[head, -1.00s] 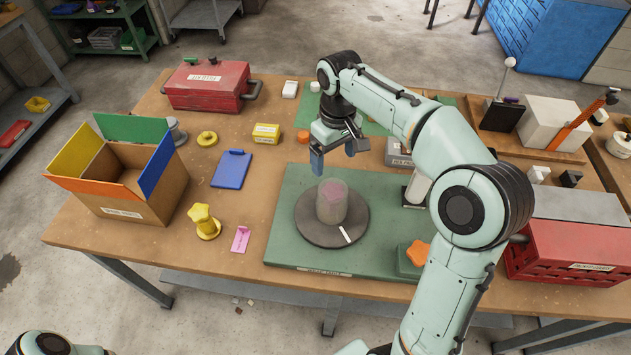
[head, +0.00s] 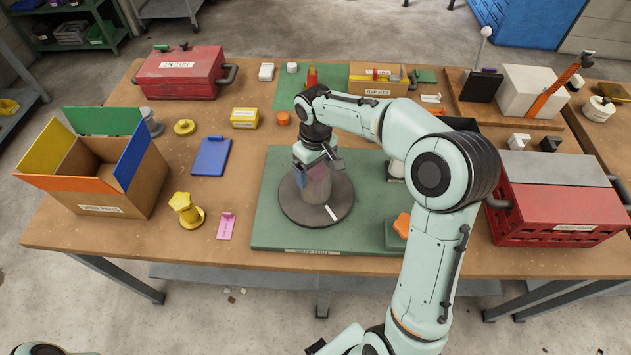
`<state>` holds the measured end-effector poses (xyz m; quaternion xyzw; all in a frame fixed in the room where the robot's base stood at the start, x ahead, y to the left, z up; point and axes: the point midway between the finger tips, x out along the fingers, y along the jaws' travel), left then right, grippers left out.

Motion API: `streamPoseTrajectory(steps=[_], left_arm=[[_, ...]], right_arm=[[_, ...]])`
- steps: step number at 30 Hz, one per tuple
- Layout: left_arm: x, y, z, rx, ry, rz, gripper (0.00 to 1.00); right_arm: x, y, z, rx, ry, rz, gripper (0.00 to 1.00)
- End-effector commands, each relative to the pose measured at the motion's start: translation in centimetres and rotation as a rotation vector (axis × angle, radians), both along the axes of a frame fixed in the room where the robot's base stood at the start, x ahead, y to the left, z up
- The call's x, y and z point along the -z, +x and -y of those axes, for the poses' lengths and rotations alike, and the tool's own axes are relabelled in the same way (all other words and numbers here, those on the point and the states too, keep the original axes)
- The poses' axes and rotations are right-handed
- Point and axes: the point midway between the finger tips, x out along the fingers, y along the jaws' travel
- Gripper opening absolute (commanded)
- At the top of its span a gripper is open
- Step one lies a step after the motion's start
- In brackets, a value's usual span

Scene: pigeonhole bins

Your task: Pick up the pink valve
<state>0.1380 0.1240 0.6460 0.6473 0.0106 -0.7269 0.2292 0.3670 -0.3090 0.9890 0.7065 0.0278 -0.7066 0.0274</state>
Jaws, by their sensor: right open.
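My left gripper is out of view.
The round plate lies on a green board (head: 268,232). An orange knob (head: 402,225) is at its right. A pink tag (head: 227,226), yellow valve (head: 185,208) and open cardboard box (head: 125,202) are to the left. A red crate (head: 555,215) stands at the right.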

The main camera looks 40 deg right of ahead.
Motion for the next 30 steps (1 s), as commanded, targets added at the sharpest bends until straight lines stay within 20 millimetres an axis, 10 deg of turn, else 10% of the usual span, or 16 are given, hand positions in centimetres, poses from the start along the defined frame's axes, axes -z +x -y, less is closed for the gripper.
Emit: streamPoseTrajectory(steps=[8,17,30], left_arm=[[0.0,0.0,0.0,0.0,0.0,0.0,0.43],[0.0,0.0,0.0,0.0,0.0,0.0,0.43],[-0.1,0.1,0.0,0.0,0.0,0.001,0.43]], right_arm=[[0.6,0.0,0.0,0.0,0.0,0.0,0.88],[0.5,0.0,0.0,0.0,0.0,0.0,0.0],[-0.6,0.1,0.0,0.0,-0.002,0.006,0.0]])
